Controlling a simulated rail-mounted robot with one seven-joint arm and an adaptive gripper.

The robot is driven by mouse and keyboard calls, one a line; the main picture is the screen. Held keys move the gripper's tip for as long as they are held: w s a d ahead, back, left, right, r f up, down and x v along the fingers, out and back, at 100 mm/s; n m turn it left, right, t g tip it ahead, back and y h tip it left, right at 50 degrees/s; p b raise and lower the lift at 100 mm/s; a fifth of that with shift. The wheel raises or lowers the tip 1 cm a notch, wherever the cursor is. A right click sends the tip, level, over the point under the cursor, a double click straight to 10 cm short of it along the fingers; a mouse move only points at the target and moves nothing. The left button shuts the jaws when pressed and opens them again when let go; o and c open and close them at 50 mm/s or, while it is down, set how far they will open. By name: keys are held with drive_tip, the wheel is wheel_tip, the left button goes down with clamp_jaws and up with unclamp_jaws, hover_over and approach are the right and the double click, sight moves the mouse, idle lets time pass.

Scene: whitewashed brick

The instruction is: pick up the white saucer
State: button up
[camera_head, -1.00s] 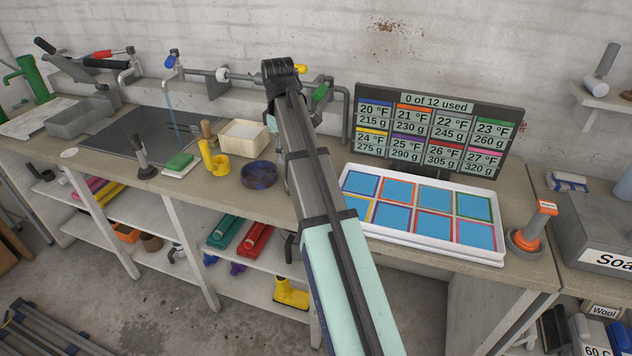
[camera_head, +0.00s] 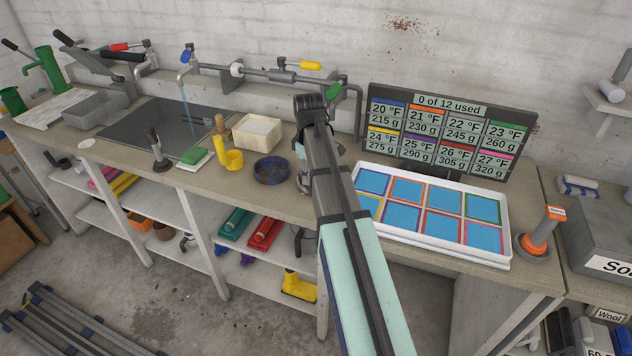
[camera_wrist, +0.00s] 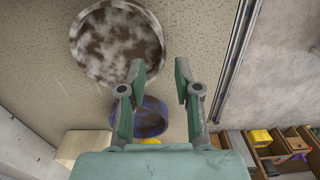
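A round dish mottled brown and white (camera_wrist: 117,42) lies on the counter beyond the left fingertip. I cannot tell whether this dish is the saucer. In the head view my arm hides most of my gripper and that part of the counter.
A blue-brown bowl (camera_head: 271,170) stands left of my arm; it also shows in the wrist view (camera_wrist: 152,116). A yellow mug (camera_head: 231,160), a cream box (camera_head: 258,132) and a green sponge (camera_head: 193,155) stand farther left. A white tray (camera_head: 427,258) with coloured squares lies right.

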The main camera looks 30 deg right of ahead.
drive_tip(key=shift+a+f+p, duration=0.1)
drive_tip(key=shift+f+p, duration=0.85)
drive_tip(key=shift+f, duration=1.8)
clamp_jaws()
